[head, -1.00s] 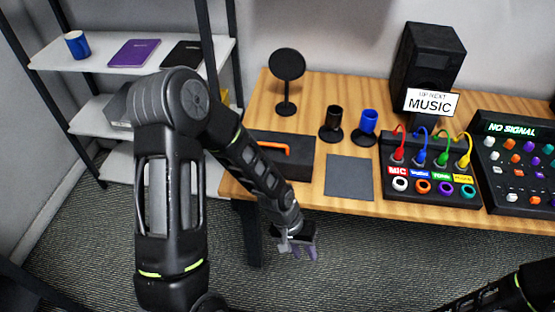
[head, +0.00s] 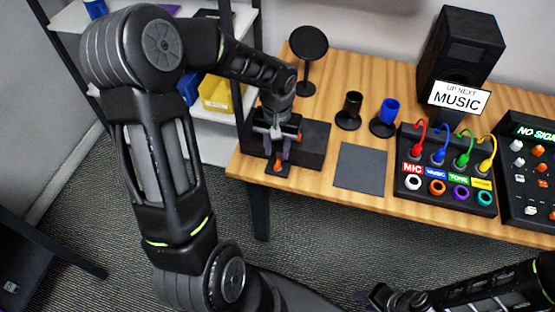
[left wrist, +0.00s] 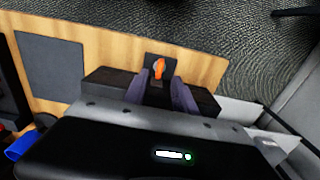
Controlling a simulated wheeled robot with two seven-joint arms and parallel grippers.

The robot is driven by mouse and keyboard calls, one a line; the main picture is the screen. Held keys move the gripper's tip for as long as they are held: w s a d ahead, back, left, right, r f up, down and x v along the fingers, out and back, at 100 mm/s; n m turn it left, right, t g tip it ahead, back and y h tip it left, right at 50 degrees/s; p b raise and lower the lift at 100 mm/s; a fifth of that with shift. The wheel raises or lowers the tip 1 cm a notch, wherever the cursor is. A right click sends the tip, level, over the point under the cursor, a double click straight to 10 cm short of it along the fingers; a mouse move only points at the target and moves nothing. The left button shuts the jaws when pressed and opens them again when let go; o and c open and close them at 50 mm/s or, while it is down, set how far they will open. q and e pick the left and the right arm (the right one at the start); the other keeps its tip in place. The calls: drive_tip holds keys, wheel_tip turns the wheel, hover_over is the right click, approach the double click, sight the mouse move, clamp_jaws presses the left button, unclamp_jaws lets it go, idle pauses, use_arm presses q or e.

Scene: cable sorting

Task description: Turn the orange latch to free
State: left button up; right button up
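A small orange latch (head: 278,168) sits on a dark plate at the table's front edge, just in front of a long black box (head: 314,146). It also shows in the left wrist view (left wrist: 160,68), beyond my fingertips. My left gripper (head: 280,157) points down over the box, its two grey fingers apart with a gap between them. The tips are close to the latch; I cannot tell whether they touch it. Orange parts of the box's handle (head: 264,130) show beside the fingers. My right gripper (head: 384,298) is at the bottom edge, partly cut off.
A dark square mat (head: 361,167) lies right of the box. Black (head: 349,110) and blue (head: 385,117) cup holders and a round black stand (head: 308,60) are behind. The cable panel (head: 446,172) and mixer (head: 535,180) stand at the right. A shelf is behind my left arm.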

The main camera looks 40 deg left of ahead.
sight(277, 165)
use_arm(q)
wheel_tip(277, 165, down, 6)
drive_tip(key=shift+r, duration=0.1)
drive_tip(key=shift+c, duration=0.4)
clamp_jaws()
idle(0.3)
